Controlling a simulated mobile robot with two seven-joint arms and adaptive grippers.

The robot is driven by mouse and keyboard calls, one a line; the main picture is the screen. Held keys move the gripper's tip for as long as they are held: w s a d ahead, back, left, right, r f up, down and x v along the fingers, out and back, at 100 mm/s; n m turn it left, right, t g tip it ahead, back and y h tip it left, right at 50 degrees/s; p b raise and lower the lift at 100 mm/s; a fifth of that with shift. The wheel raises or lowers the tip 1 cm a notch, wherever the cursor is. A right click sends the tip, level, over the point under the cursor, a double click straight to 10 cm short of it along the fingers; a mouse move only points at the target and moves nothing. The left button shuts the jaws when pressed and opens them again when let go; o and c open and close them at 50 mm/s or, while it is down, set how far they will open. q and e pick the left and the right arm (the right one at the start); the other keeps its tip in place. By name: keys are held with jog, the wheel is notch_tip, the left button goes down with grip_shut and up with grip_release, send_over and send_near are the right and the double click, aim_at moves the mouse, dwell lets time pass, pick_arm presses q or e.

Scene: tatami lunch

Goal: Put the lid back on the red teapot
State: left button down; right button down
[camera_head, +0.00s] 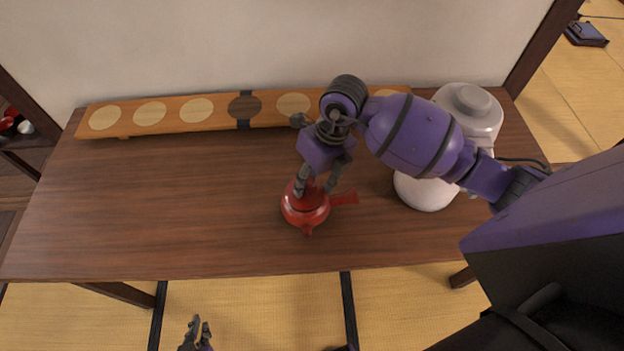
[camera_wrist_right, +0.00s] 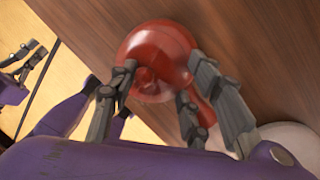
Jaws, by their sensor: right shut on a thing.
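The red teapot (camera_head: 303,209) stands on the wooden table, with its side handle pointing right and its spout toward the front edge. It also shows in the right wrist view (camera_wrist_right: 165,38). My right gripper (camera_head: 317,186) is directly over the teapot, fingers pointing down, shut on the red lid (camera_wrist_right: 149,82). The lid is at the teapot's top; the fingers partly hide it, and I cannot tell whether it is seated. My left gripper (camera_head: 197,334) is low, in front of the table's front edge, empty with its fingers apart.
A long wooden board (camera_head: 170,128) with round inlays lies along the back of the table (camera_head: 150,215). A white, lidded appliance (camera_head: 425,190) stands to the right, close to my right arm. The table's left half is clear.

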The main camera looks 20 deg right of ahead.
pick_arm(q)
jog(key=shift+s, duration=0.1)
pick_arm(e)
jog(key=c, duration=1.3)
grip_release()
jog(key=o, duration=0.4)
pick_arm(q)
jog(key=shift+s+a+f, duration=0.15)
jog(key=shift+s, duration=0.15)
pick_arm(e)
jog(key=o, duration=0.5)
